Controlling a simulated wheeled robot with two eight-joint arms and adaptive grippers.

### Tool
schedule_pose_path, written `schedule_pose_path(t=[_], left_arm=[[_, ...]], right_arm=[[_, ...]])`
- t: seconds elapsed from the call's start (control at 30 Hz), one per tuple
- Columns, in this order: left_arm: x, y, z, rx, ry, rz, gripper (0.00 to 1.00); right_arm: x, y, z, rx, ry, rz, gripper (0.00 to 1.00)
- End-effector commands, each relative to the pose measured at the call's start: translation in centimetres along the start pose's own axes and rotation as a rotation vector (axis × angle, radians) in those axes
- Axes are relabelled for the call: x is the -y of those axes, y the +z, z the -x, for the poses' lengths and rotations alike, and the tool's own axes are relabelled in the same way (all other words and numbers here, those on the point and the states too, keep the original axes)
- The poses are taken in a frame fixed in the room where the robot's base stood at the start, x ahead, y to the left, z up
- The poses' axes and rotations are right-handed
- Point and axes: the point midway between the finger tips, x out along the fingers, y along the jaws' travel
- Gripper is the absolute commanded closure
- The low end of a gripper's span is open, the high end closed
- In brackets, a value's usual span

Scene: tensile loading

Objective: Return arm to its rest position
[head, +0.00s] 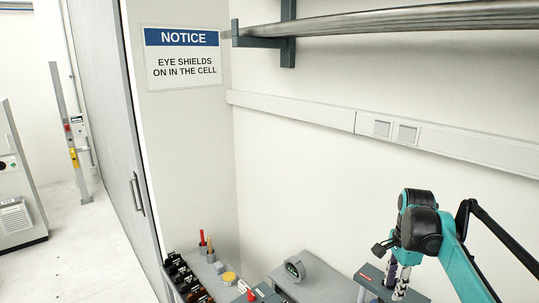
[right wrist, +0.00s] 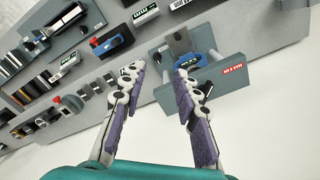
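My right gripper (head: 396,282) hangs at the lower right of the head view, fingers pointing down, at the end of my teal and black arm. In the right wrist view its two purple-padded fingers (right wrist: 158,76) are apart with nothing held between them. Beyond the fingertips is a grey holder (right wrist: 222,76) with a red label; a blue piece and a grey plate sit at it. Part of this holder also shows behind the gripper in the head view (head: 369,274). My left gripper is in neither view.
A grey bench (right wrist: 212,14) carries black-and-white tools, a blue-and-red device (right wrist: 110,41) and dark clamps. In the head view a grey gauge (head: 294,269), a yellow disc (head: 229,278) and red-handled tools (head: 203,240) stand near the wall. A metal rail (head: 400,20) runs above.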

Motion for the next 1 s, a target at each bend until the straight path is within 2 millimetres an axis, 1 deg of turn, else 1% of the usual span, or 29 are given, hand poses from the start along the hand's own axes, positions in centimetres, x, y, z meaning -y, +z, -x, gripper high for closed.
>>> schedule_pose_path(t=[0.03, 0.17, 0.33, 0.47, 0.57, 0.67, 0.77, 0.8, 0.87, 0.9, 0.97, 1.0], left_arm=[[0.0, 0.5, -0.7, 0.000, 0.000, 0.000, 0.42], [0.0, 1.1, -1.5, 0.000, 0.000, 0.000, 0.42], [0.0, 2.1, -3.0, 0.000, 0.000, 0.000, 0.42], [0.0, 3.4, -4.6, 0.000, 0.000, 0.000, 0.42], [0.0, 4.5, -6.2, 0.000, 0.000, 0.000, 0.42], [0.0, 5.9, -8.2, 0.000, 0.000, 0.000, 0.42], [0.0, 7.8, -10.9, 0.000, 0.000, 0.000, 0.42], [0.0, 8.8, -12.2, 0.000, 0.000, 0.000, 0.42], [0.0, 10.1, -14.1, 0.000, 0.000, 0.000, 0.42], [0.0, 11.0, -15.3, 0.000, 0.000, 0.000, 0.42], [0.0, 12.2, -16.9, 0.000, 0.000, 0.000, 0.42], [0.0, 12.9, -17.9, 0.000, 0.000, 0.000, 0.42]], right_arm=[[-0.3, 0.4, -0.7, -0.002, -0.007, 0.021, 0.69], [-0.8, 1.1, -1.6, -0.010, -0.028, 0.077, 0.69], [-1.9, 2.4, -3.2, -0.024, -0.064, 0.173, 0.69], [-3.1, 3.8, -5.2, -0.042, -0.102, 0.281, 0.69], [-4.4, 5.1, -7.2, -0.063, -0.138, 0.384, 0.69], [-6.0, 6.6, -9.9, -0.092, -0.182, 0.510, 0.69], [-8.3, 8.6, -13.9, -0.136, -0.239, 0.679, 0.69], [-9.4, 9.4, -15.9, -0.160, -0.265, 0.759, 0.69], [-11.0, 10.7, -19.1, -0.202, -0.305, 0.883, 0.69], [-12.1, 11.5, -21.2, -0.231, -0.331, 0.965, 0.69], [-13.6, 12.5, -24.2, -0.277, -0.365, 1.081, 0.69], [-14.6, 13.1, -26.2, -0.308, -0.386, 1.152, 0.69]])
